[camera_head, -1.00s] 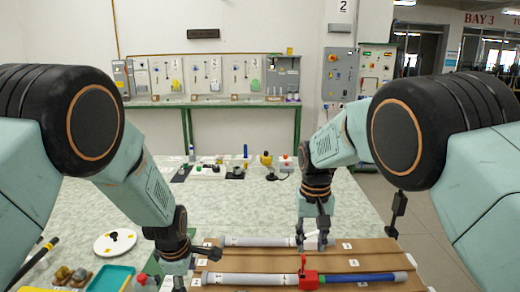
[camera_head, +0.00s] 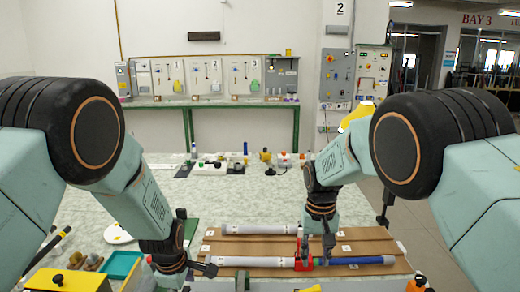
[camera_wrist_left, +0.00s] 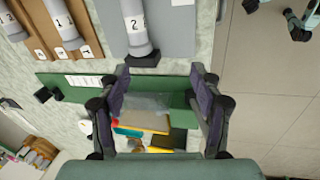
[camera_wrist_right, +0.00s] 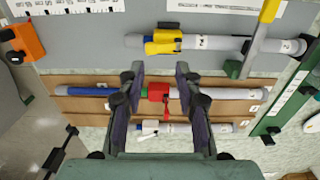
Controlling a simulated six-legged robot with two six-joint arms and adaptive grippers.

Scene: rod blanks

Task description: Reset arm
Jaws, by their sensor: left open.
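My left gripper (camera_head: 194,255) is open and empty beside the left end of the brown board. In the left wrist view the fingers (camera_wrist_left: 158,80) stand wide apart, with a green strip and white rod ends beyond them. My right gripper (camera_head: 316,246) is over the board, by the red clamp (camera_head: 303,262) on a rod with a blue end (camera_head: 355,260). In the right wrist view its fingers (camera_wrist_right: 160,70) are apart, and the red clamp (camera_wrist_right: 158,92) shows between them. The fingers do not visibly touch the clamp. A white rod (camera_head: 260,229) lies farther back on the board.
The brown board (camera_head: 230,247) has numbered labels. A yellow box (camera_head: 68,281) and teal tray (camera_head: 121,264) are at front left. A rod with a yellow clamp (camera_wrist_right: 163,42) lies on a grey surface.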

